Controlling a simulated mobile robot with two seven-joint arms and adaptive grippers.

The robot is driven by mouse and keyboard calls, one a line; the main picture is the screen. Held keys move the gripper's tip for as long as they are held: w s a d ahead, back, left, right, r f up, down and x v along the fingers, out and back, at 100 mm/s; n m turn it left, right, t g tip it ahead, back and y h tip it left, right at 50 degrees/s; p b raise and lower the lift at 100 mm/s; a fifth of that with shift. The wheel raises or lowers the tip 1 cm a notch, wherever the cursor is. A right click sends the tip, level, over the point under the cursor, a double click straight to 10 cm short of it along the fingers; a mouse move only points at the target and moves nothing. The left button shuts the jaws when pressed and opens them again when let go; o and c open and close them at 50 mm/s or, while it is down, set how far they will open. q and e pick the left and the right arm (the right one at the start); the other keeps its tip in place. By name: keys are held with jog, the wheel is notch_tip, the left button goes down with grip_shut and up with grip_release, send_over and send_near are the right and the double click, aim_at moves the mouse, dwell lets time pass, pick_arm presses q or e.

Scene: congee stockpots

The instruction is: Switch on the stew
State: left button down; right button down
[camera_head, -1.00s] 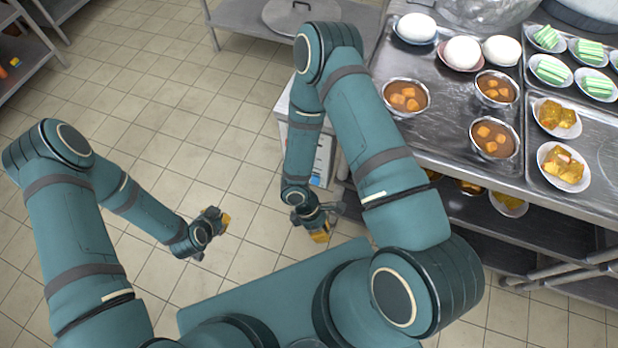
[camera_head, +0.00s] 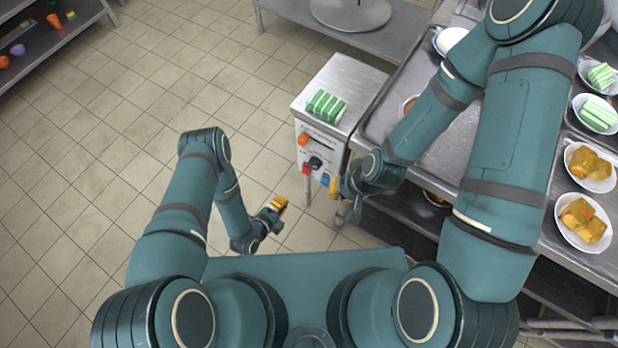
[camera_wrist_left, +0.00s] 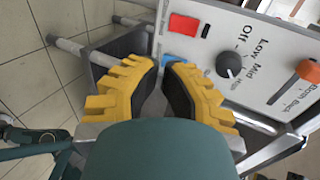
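A metal control box (camera_head: 338,92) stands at the left end of the steel counter. Its front has a black knob (camera_head: 315,162), an orange lever (camera_head: 303,139), a red button (camera_head: 306,169) and a blue button (camera_head: 325,179). In the left wrist view the knob (camera_wrist_left: 229,65) sits among the words Off, Low, Mid and High; its setting is unclear. My left gripper (camera_head: 278,203) is empty, left of and below the box, fingers slightly apart and touching nothing visible. My right gripper (camera_head: 343,192) is just below the panel's right side; its fingers are too small to read.
A green-striped block (camera_head: 326,106) lies on top of the box. A round lid (camera_head: 350,12) lies on a low table behind.

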aim_at(306, 170)
dwell(0.3)
